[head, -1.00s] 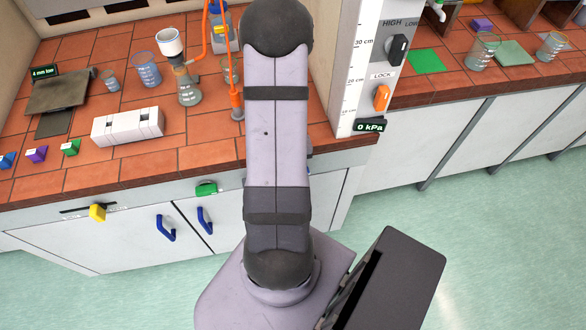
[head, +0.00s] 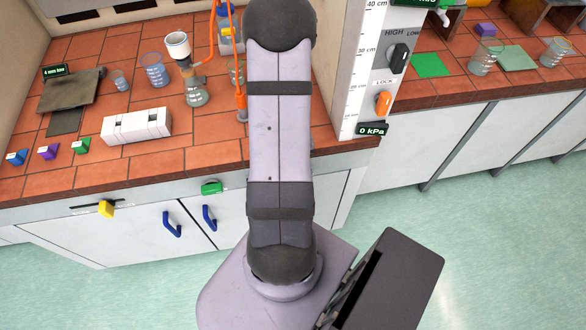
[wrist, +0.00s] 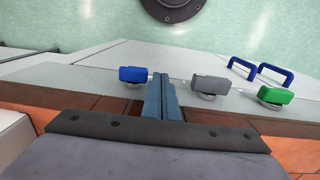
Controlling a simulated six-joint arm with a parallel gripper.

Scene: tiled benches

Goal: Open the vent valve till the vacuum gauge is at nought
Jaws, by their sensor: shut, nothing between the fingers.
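My gripper (wrist: 160,97) shows in the wrist view with its fingers together and empty. It is beside the bench front, between a blue knob (wrist: 133,75) and a grey knob (wrist: 210,84). It appears apart from both, though the gap to the blue knob is small. A green knob (wrist: 276,96) is farther right; a green knob (head: 211,188) also shows in the head view. A dark display (head: 372,130) on the white column reads 0 kPa. No label marks which knob is the vent valve. My arm hides the gripper in the head view.
Glassware, including a flask (head: 196,92) with a white funnel, stands on the tiled bench by a white block (head: 137,126). The column (head: 352,85) carries a black switch (head: 399,57) and orange LOCK knob (head: 383,103).

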